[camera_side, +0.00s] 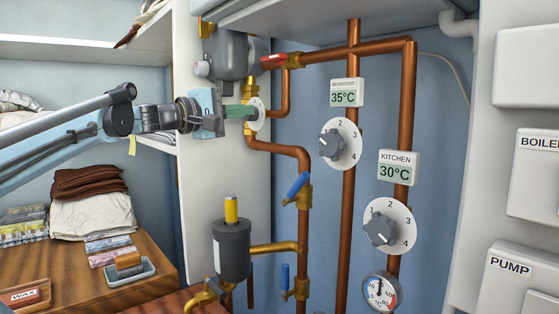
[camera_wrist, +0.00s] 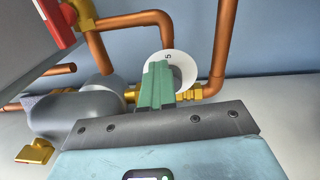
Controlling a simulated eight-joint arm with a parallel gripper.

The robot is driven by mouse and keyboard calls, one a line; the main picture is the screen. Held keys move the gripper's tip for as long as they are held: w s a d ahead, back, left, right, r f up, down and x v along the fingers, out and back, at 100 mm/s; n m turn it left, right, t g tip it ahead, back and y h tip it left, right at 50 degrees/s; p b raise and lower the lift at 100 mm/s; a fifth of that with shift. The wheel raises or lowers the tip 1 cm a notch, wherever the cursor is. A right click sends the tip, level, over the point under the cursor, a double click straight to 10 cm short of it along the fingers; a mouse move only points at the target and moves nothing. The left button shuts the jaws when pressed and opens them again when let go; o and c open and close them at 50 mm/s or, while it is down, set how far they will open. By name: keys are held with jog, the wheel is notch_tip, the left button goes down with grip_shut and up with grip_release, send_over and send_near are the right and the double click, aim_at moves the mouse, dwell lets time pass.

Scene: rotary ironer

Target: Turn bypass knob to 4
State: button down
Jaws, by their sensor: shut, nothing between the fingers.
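A white round dial (camera_side: 259,116) sits on the copper and brass pipework below the grey pump, seen nearly edge-on in the side view. It also shows in the wrist view (camera_wrist: 181,68), where a "5" is readable near its top. No label naming it is legible, so I cannot confirm it is the bypass knob. My gripper (camera_side: 252,112) has its green fingers pointing at this dial, right in front of its face. In the wrist view the closed green fingers (camera_wrist: 158,70) cover the dial's centre and left part.
A dial (camera_side: 340,143) under a 35°C display and a kitchen dial (camera_side: 389,226) under a 30°C display stand to the right. A red-handled valve (camera_side: 275,60) and the grey pump (camera_side: 232,52) are close above. Blue valve levers (camera_side: 298,185) and a grey canister (camera_side: 231,250) are below.

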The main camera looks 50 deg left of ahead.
jog(key=shift+w+f+m+g, duration=0.15)
jog(key=shift+w+f, duration=0.1)
jog(key=shift+f, duration=0.25)
jog(key=shift+w+f+m+g, duration=0.15)
jog(key=shift+w+f, duration=0.1)
jog(key=shift+f, duration=0.2)
jog(key=shift+d, duration=0.35)
jog(key=s, duration=0.6)
jog(key=s+d+f+m+g, duration=0.1)
jog(key=d+f+m+g, duration=0.2)
jog(key=f+m, duration=0.3)
jog(key=s+d+f+m+g, duration=0.2)
jog(key=d+f+m+g, duration=0.2)
jog(key=f, duration=1.2)
jog(key=s+d+f+m+g, duration=0.1)
jog(key=d+f+m+g, duration=0.3)
jog(key=d+f+m, duration=0.3)
notch_tip(320, 180, down, 4)
jog(key=shift+s+m, duration=0.25)
jog(key=shift+m, duration=0.25)
